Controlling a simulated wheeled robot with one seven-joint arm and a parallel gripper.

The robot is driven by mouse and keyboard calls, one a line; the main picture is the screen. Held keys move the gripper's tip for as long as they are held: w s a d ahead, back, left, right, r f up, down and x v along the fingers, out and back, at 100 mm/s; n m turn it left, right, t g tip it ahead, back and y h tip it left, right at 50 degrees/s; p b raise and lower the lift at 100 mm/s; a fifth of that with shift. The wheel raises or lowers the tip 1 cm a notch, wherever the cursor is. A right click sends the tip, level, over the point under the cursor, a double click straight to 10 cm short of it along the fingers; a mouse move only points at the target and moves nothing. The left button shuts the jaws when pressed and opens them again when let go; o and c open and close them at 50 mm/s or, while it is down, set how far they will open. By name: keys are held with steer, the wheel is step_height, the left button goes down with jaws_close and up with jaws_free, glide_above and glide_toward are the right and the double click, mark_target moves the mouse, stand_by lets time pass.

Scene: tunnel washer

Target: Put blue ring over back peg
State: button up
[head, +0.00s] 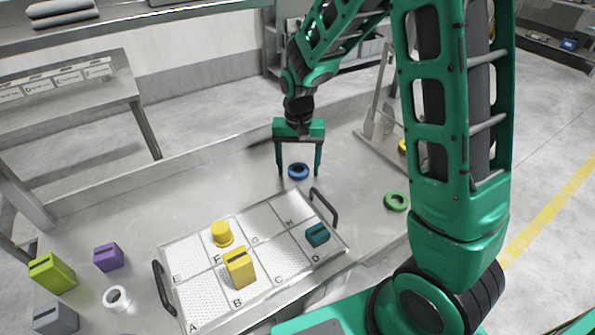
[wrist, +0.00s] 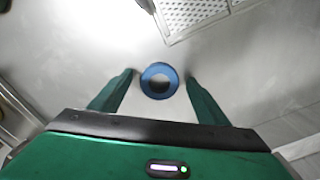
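The blue ring (head: 298,171) lies flat on the grey metal table. My gripper (head: 299,174) points down over it, with its fingers wide open. In the wrist view the blue ring (wrist: 159,80) sits between the two fingertips (wrist: 159,76), with a gap on each side. Nothing is held. How far the fingertips are above the table is hard to tell. A grey stand with an upright post (head: 383,85) is to the right of the gripper, partly hidden by my arm. I cannot tell which part of it is the back peg.
A green ring (head: 397,202) lies to the right, and something yellow (head: 402,147) shows beside my arm. A handled tray with lettered cells (head: 190,255) holds yellow and teal pieces in front. Purple, lime and grey blocks and a white ring (head: 117,298) are at left.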

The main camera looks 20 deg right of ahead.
steer(key=c, duration=1.2)
steer(key=shift+o, duration=0.2)
steer(key=shift+r, duration=0.1)
steer(key=shift+w+r, duration=0.1)
steer(key=shift+r, duration=0.35)
steer(key=r, duration=0.3)
steer(key=shift+a+r, duration=0.3)
steer(key=s+a+r, duration=0.2)
steer(key=a+r, duration=0.4)
steer(key=a, duration=0.4)
steer(key=shift+s+a+r, duration=0.2)
steer(key=shift+s+a, duration=0.15)
steer(key=shift+a, duration=0.05)
